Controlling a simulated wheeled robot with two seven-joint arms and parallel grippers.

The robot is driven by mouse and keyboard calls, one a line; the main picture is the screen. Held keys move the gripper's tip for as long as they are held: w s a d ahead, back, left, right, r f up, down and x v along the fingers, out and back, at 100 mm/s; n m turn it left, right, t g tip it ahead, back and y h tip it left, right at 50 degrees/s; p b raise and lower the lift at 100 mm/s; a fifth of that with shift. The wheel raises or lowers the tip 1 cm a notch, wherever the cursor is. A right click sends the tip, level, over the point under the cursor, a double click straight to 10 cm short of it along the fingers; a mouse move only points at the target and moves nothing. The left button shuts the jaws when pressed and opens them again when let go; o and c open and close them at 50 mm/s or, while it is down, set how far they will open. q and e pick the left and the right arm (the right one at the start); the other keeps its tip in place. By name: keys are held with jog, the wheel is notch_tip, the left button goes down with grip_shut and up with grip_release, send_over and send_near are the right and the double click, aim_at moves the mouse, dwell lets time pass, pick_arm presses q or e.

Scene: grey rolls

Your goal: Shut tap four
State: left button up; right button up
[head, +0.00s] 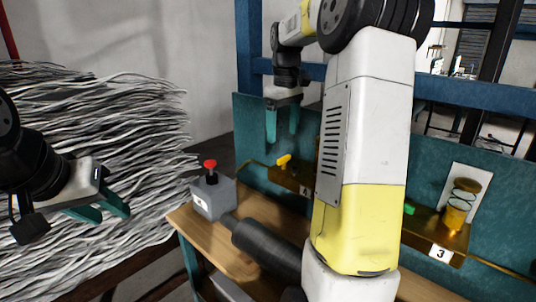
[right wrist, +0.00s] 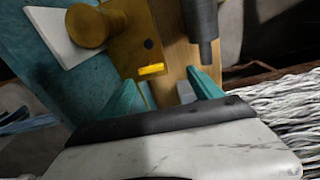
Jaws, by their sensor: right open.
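The number 4 label (head: 305,192) is on a brass fitting along the teal back panel. Tap four's yellow handle (head: 284,160) stands just above and left of it, and it shows as a yellow bar in the right wrist view (right wrist: 151,69). My right gripper (head: 282,139) hangs open and empty above the handle, fingers down and apart from it. In the right wrist view the handle lies beyond the gap between the teal fingers (right wrist: 163,90). My left gripper (head: 114,215) is open and empty at the left, away from the bench.
A grey box with a red button (head: 210,170) stands on the wooden bench (head: 203,236); a dark cylinder (head: 264,246) lies beside it. Tap three's label (head: 440,253) and green handle (head: 409,208) are right of my arm. Grey strands (head: 120,130) are piled left.

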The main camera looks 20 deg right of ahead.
aim_at(284, 157)
jog(key=shift+w+d+f+g, duration=0.15)
jog(key=shift+w+d+f, duration=0.2)
jog(key=shift+w, duration=0.25)
jog(key=shift+w+d+f+g, duration=0.15)
jog(key=shift+w+d+f, duration=0.2)
jog(key=shift+w, duration=0.25)
jog(key=shift+d+f, duration=0.1)
jog(key=shift+f, duration=0.25)
notch_tip(284, 157, down, 7)
jog(key=shift+f, duration=0.1)
jog(key=c, duration=1.4)
